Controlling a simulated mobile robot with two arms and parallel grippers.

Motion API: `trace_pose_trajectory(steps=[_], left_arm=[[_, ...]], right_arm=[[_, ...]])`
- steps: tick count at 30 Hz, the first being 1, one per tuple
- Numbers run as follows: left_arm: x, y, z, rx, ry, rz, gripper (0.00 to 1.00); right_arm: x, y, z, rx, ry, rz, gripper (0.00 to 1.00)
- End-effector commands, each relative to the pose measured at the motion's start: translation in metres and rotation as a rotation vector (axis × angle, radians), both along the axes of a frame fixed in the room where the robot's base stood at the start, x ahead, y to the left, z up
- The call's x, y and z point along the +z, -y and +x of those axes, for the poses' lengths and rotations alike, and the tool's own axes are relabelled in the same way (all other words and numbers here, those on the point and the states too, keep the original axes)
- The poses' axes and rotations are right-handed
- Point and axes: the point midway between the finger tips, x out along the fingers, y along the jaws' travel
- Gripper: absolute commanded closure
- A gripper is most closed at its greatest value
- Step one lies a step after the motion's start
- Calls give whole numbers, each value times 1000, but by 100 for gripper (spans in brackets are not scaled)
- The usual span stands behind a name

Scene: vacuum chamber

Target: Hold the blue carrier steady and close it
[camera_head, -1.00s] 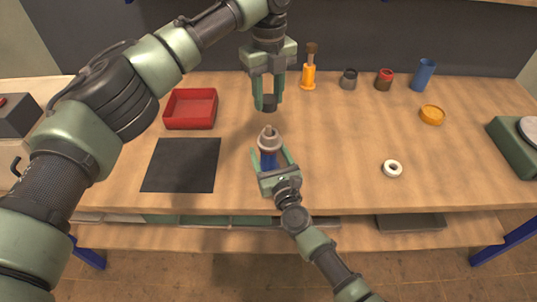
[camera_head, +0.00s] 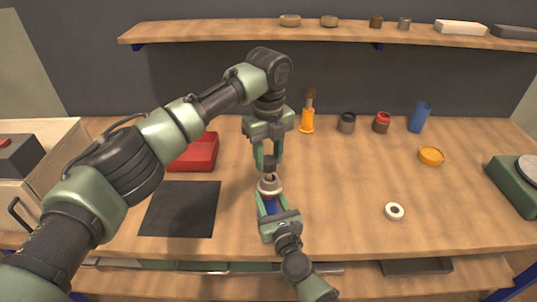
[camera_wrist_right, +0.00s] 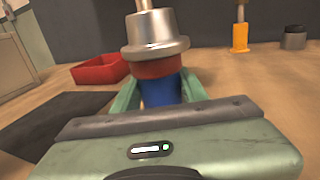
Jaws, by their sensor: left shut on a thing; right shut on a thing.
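The blue carrier (camera_wrist_right: 160,92) stands upright in the right wrist view, with a red-brown band and a grey metal top piece (camera_wrist_right: 156,32). A thin pale part sticks up from that top, cut off by the frame edge. My right gripper (camera_head: 271,204) is shut on the carrier's blue body, a finger on each side. My left gripper (camera_head: 269,152) points down from above, shut on a small dark cap (camera_head: 269,162). The cap is right over the carrier's grey top (camera_head: 269,184); I cannot tell whether they touch.
A red tray (camera_head: 195,153) and a black mat (camera_head: 181,209) lie to the left. An orange holder (camera_head: 307,122), jars (camera_head: 347,122), a blue cup (camera_head: 419,117), an orange dish (camera_head: 431,156) and a white ring (camera_head: 394,211) stand to the right. A shelf (camera_head: 220,34) runs behind.

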Motion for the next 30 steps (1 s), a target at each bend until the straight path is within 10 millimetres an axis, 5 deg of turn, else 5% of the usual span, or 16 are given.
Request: trace_pose_trajectory(steps=[30], left_arm=[[-18,0,0,-1,2,0,100]], right_arm=[[0,0,0,0,-1,-1,100]])
